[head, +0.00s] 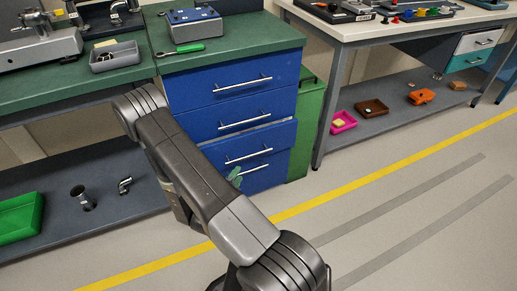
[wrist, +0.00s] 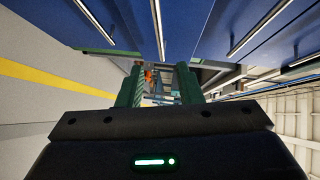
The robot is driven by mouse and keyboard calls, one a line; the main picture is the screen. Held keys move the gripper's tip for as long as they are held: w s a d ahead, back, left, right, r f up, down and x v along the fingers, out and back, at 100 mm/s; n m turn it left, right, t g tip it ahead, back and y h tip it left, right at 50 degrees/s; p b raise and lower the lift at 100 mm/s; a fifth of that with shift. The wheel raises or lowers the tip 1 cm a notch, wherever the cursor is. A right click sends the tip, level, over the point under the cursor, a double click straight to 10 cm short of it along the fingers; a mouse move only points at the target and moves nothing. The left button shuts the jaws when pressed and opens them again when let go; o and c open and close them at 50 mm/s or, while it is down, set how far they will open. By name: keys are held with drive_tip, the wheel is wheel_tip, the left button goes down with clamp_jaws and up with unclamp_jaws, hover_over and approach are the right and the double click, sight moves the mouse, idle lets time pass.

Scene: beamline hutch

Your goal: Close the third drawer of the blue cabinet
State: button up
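The blue cabinet (head: 283,70) stands under a green worktop and has several stacked drawers with silver bar handles. The third drawer (head: 284,137) stands slightly out; a thin pale gap shows along its top edge. Its handle (head: 249,156) is horizontal. My gripper (head: 236,177) is low in front of the cabinet, near the lower drawers; my arm hides part of the cabinet's left side. In the wrist view my gripper (wrist: 158,88) has its two green fingers apart with nothing seen between them. Blue drawer fronts and handles run along the top of that view. Contact with the drawer cannot be told.
A green bin (head: 306,125) stands right of the cabinet. A shelf (head: 390,118) with small trays is farther right. A lower shelf (head: 100,225) with a green tray (head: 20,218) is at left. The floor before the cabinet, crossed by a yellow line (head: 350,183), is clear.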

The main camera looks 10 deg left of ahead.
sight(251, 155)
drive_tip(key=b+x, duration=0.1)
drive_tip(key=x, duration=1.2)
drive_tip(key=shift+c, duration=0.2)
clamp_jaws()
